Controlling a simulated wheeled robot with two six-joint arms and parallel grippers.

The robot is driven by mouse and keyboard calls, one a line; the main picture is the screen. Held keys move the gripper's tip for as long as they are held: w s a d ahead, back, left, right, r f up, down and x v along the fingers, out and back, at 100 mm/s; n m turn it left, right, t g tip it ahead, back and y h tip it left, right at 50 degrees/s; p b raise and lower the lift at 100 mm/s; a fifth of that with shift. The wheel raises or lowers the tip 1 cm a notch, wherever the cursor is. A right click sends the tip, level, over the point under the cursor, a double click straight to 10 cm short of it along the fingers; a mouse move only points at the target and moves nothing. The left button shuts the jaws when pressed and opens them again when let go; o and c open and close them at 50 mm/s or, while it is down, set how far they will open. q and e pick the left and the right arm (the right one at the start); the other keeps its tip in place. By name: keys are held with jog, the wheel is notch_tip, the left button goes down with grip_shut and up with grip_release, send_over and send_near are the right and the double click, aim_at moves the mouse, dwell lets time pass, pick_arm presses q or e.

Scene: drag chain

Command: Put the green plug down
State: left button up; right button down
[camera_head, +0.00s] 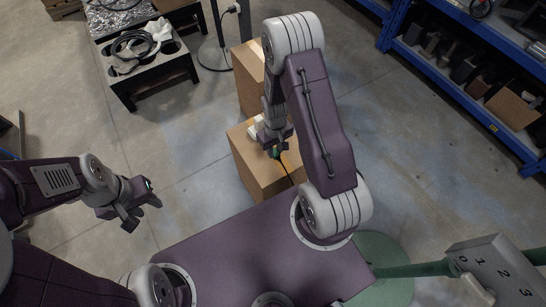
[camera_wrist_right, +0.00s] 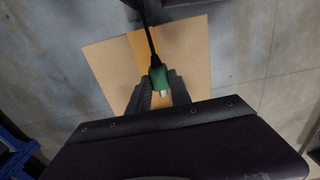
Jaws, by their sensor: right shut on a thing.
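The green plug (camera_wrist_right: 158,77) shows in the right wrist view between the two dark fingers of my right gripper (camera_wrist_right: 160,92). A black cable runs up from it and a pale metal end points towards the wrist. In the head view the plug (camera_head: 276,152) is a small green patch at the fingertips of my right gripper (camera_head: 276,143), over the top of a cardboard box (camera_head: 258,176). I cannot tell whether the plug touches the box. My left gripper (camera_head: 142,208) is open and empty over the floor at the left.
A taller cardboard box (camera_head: 247,80) stands behind the first. A black table (camera_head: 150,82) with cables and a white item stands at the back left. Blue shelving (camera_head: 460,75) fills the back right. A numbered grey panel (camera_head: 500,268) is at the lower right. Floor between is clear.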

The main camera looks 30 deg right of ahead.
jog(key=shift+w+f, duration=0.3)
jog(key=shift+w, duration=0.2)
notch_tip(320, 180, down, 4)
jog(key=b, duration=0.4)
jog(key=shift+f+b, duration=0.25)
jog(key=shift+b, duration=0.05)
jog(key=shift+r+p, duration=0.3)
jog(key=shift+f, duration=0.2)
jog(key=c, duration=1.2)
grip_release()
jog(key=shift+r, duration=0.15)
